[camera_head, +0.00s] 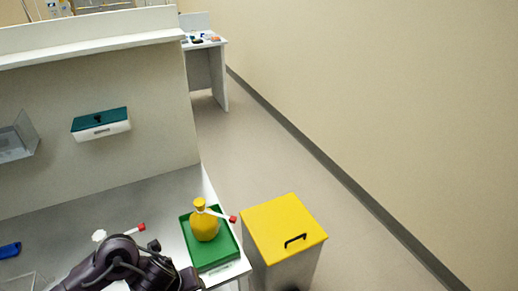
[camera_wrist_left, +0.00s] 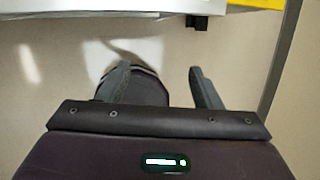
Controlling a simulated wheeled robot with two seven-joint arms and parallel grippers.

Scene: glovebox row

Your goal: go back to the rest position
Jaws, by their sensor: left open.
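In the head view my dark left arm (camera_head: 125,265) reaches in from the bottom left, in front of the bench's front edge. Its gripper fingers cannot be made out there. In the left wrist view my left gripper (camera_wrist_left: 158,80) is open, with its two fingers apart and nothing between them. A beige floor and a dark rounded shape lie beyond the fingers. My right gripper is not in view.
A yellow wash bottle (camera_head: 205,226) stands in a green tray (camera_head: 218,256) at the bench's right end. A yellow-lidded bin (camera_head: 283,226) stands just right of it. A teal-topped box (camera_head: 100,124) is on the wall. Floor farther right is clear.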

